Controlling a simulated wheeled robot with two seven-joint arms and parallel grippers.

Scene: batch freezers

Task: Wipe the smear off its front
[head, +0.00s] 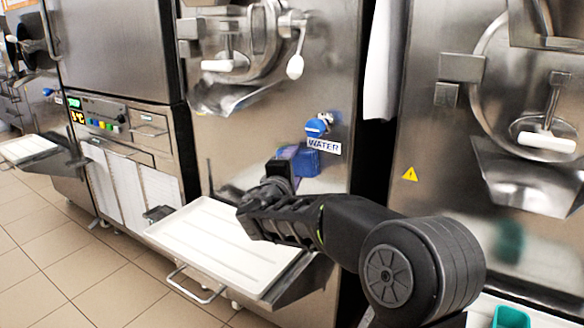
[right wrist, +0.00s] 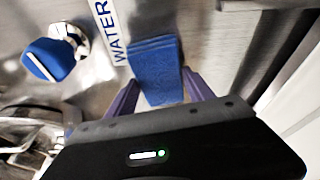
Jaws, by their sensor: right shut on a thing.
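My right gripper (head: 291,165) reaches in front of the middle freezer (head: 270,125), just below its WATER label (head: 324,146). It is shut on a blue cloth or sponge (head: 306,162). In the right wrist view the blue pad (right wrist: 156,72) sits between the two purple fingers, close to the steel front beside the label. I cannot tell whether the pad touches the steel. I cannot make out a clear smear; the gripper and arm hide part of the front. My left gripper is not in view.
A blue-handled water tap (head: 317,127) sticks out just above the pad. A white tray (head: 225,243) on a shelf juts out below my right gripper. A dispensing spout and lever (head: 295,66) stand above. Another freezer (head: 425,130) stands at right, with a teal container (head: 511,317) in front.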

